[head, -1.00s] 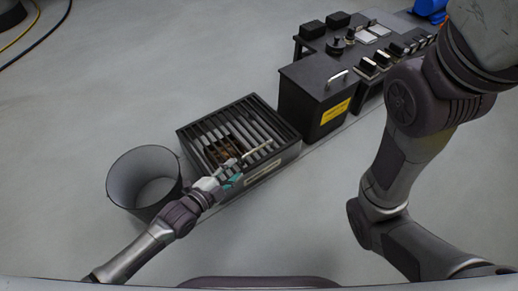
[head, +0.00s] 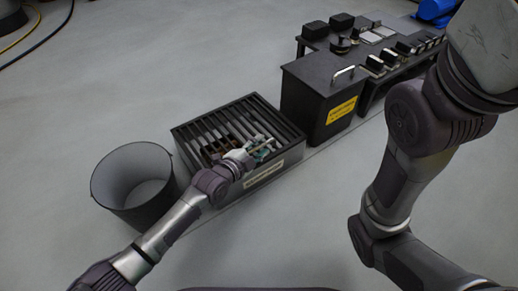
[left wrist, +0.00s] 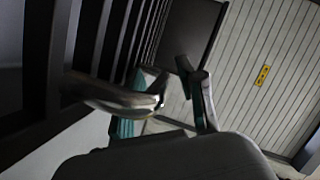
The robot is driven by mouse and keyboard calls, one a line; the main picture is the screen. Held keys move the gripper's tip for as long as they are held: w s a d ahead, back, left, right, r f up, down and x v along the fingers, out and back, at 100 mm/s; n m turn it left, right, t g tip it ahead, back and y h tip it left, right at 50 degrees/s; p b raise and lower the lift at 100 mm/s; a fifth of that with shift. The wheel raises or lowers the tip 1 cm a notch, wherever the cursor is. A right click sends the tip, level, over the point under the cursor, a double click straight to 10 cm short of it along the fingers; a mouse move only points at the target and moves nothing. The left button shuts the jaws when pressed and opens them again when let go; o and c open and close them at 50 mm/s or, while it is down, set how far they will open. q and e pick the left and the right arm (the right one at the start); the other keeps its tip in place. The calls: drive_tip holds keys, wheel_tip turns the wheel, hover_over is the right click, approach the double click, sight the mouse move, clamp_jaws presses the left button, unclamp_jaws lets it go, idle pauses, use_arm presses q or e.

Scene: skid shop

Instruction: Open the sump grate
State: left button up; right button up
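The sump grate (head: 252,112) is a dark slatted lid on a low black box with a pale label (head: 264,177) on its front. A slim metal handle (head: 262,146) sits near its front edge; the left wrist view shows it as a pale bar (left wrist: 112,96). My left gripper (head: 258,153) is at this handle. In the left wrist view its teal-padded fingers (left wrist: 165,112) stand apart, with the handle's end close to the gap between them. I cannot tell whether they touch it. My right arm shows at the right, but its gripper is out of view.
A grey open bin (head: 134,216) stands left of the grate box. A black lidded box (head: 306,99) with a yellow label and a metal handle stands to its right. Behind that is a black control bench (head: 367,50).

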use_arm(q)
clamp_jaws()
idle(0.3)
